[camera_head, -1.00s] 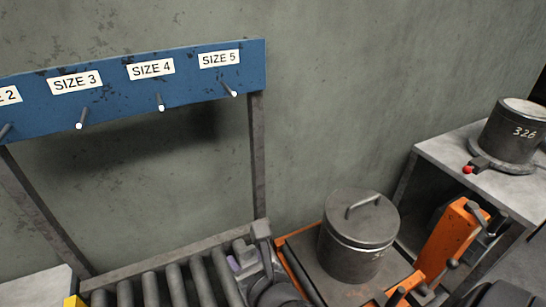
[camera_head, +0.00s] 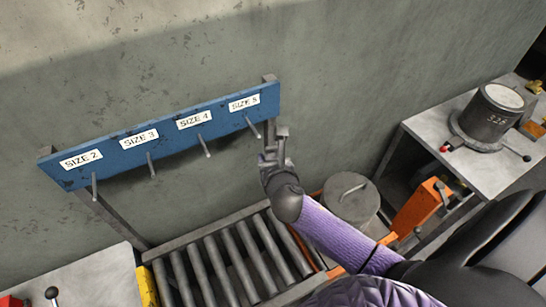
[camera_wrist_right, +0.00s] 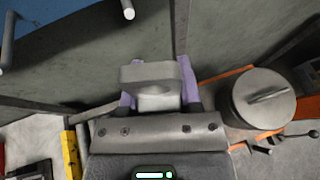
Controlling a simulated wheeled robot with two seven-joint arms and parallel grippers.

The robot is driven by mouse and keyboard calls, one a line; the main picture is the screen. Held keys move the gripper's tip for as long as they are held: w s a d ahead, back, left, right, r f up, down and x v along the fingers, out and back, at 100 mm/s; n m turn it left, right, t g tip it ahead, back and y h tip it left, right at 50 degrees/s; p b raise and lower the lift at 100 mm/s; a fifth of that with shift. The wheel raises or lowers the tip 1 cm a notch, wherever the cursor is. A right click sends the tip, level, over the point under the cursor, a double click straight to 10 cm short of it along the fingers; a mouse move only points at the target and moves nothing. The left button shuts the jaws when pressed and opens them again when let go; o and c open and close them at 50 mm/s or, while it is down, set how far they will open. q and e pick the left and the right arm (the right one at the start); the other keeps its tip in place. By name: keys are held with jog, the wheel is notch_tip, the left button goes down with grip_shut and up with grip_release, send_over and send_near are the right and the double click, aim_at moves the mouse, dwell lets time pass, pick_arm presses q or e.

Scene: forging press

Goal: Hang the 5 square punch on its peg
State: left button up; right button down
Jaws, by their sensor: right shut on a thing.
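The SIZE 5 peg (camera_head: 253,127) sticks out at the right end of the blue peg board (camera_head: 168,140), and nothing hangs on it. My right gripper (camera_head: 273,160) is just right of and a little below this peg. It is shut on a grey metal punch (camera_head: 282,140), apart from the peg in this view. In the right wrist view the punch (camera_wrist_right: 150,75) is a blocky grey piece between the purple fingers of my gripper (camera_wrist_right: 158,98). A bare peg (camera_wrist_right: 128,10) shows above it. My left gripper is out of view.
The SIZE 2 (camera_head: 94,187), SIZE 3 (camera_head: 151,166) and SIZE 4 (camera_head: 205,147) pegs are bare. A roller conveyor (camera_head: 225,262) runs below the board. A lidded pot (camera_head: 350,200) stands at its right. A grey bench (camera_head: 455,150) carries a drum marked 326 (camera_head: 492,115).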

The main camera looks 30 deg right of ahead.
jog(key=w+f+b, duration=0.1)
jog(key=w+b, duration=0.4)
jog(key=w, duration=0.4)
jog(key=shift+d, duration=0.25)
dwell(0.7)
jog(key=shift+c, duration=1)
grip_release()
